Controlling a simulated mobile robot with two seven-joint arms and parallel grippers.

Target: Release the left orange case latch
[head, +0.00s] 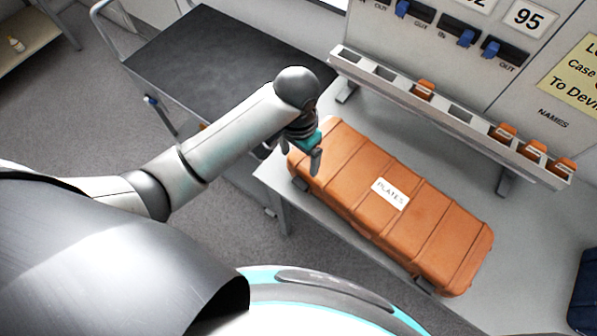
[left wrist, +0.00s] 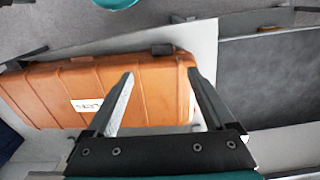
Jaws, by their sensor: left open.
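The orange case (head: 432,225) lies closed on the grey bench, with a white "PLATES" label on top. Its left latch (head: 300,184) is a small dark piece low on the near side, at the left end. The latch also shows in the left wrist view (left wrist: 162,49), at the case's edge beyond my fingertips. My left gripper (head: 314,158) is over the left end of the case. My right gripper is not in view.
A dark-topped cart (head: 200,65) stands left of the bench (head: 520,225). A rack (head: 450,122) with several orange pieces runs behind the case. Blue switches (head: 466,38) are on the back panel. A dark blue object (head: 584,295) sits at the right edge.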

